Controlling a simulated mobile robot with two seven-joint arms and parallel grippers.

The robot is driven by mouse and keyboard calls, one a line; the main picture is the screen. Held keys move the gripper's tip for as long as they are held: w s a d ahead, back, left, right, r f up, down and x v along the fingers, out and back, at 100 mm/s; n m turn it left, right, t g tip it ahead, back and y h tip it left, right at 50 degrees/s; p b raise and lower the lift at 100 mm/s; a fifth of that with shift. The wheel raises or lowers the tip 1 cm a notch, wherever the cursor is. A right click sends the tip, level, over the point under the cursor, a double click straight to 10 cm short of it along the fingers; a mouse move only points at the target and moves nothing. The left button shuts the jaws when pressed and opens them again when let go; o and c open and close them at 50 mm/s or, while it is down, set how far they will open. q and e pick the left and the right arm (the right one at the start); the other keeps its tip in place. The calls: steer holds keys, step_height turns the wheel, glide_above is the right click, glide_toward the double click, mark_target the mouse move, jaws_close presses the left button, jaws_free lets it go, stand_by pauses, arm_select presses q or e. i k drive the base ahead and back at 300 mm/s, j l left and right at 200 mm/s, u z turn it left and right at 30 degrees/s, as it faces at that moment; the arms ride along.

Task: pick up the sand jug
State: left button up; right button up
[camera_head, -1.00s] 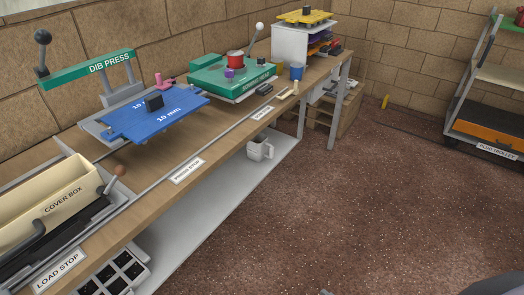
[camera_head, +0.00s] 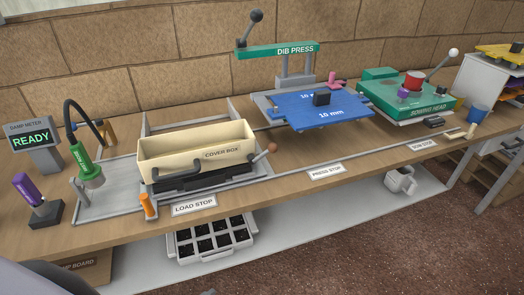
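A light grey jug (camera_head: 400,180) with a handle stands on the lower shelf under the bench, right of the middle. It shows no readable label, and I see no other jug. Its rim is just below the bench's front edge. Neither of my grippers shows in the head view. A grey rounded part at the bottom left corner may be part of my own body.
The bench (camera_head: 292,188) carries a cover box (camera_head: 190,148), a blue 10 mm plate (camera_head: 325,110), a green sowing head (camera_head: 410,96) and a damp meter (camera_head: 33,140). A cell tray (camera_head: 212,240) sits below.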

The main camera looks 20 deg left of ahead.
mark_target(396, 180)
steer(key=i+l+u, duration=0.1)
steer(key=u, duration=0.4)
steer(key=i+l+u, duration=0.25)
steer(key=l+u, duration=0.2)
steer(key=l, duration=0.25)
steer(key=i+l, duration=0.15)
steer(key=l, duration=0.25)
steer(key=i+l+u, duration=0.1)
steer(key=l, duration=0.25)
steer(key=i+l, duration=0.15)
steer(key=l, duration=0.25)
steer(key=i+l, duration=0.15)
steer(key=l, duration=0.2)
steer(key=i+l+u, duration=0.1)
steer(key=l, duration=0.3)
